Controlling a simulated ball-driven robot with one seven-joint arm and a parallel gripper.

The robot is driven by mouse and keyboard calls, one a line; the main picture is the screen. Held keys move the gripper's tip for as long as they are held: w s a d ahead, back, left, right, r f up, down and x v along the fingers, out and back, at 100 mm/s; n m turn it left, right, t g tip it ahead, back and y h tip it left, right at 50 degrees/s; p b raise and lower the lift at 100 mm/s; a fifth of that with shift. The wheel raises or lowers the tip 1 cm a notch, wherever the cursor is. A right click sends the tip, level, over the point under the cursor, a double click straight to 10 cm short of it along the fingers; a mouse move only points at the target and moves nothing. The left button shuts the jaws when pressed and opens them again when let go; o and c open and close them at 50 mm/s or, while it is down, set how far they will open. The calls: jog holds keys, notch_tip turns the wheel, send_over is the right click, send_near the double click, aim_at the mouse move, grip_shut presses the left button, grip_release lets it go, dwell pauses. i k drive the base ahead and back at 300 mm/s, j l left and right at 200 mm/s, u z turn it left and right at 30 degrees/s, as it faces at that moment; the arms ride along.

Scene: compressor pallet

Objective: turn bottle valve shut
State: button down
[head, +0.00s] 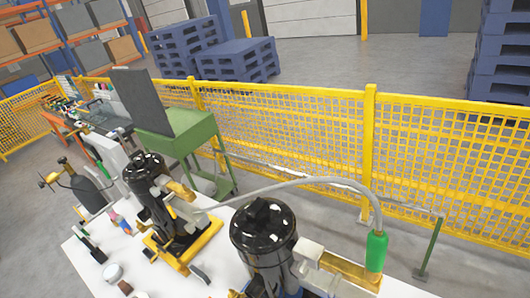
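My gripper does not show in the head view. A dark rounded bottle (88,194) stands at the far left, beside the white table. Small brass and black fittings (50,178) sit above and left of it; they look like its valve, but are too small to tell if the valve is open or shut. Nothing of mine is seen touching the bottle.
A white table (85,262) holds two black compressors (262,226) (144,172), yellow brackets and small parts. A grey hose (300,183) arches to a green-sleeved fitting (376,250). A green cart (180,135) and yellow mesh fence (290,130) stand behind. Floor is clear left.

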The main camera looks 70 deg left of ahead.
aim_at(62, 160)
jog(key=u, duration=3.25)
jog(key=i+j+u, duration=0.3)
jog(key=i, duration=0.5)
jog(key=i+u, duration=0.35)
jog(key=i, duration=2.55)
jog(key=i+z, duration=0.3)
jog(key=i, duration=0.15)
jog(key=i+j+z, duration=0.2)
jog(key=i+z, duration=0.15)
jog(key=i+j+z, duration=0.3)
jog(key=i, duration=0.15)
jog(key=i+j+z, duration=0.25)
jog(key=z, duration=0.15)
jog(key=i+j+z, duration=0.5)
jog(key=j+z, duration=0.3)
jog(key=i+j+z, duration=0.1)
jog(key=j+z, duration=0.3)
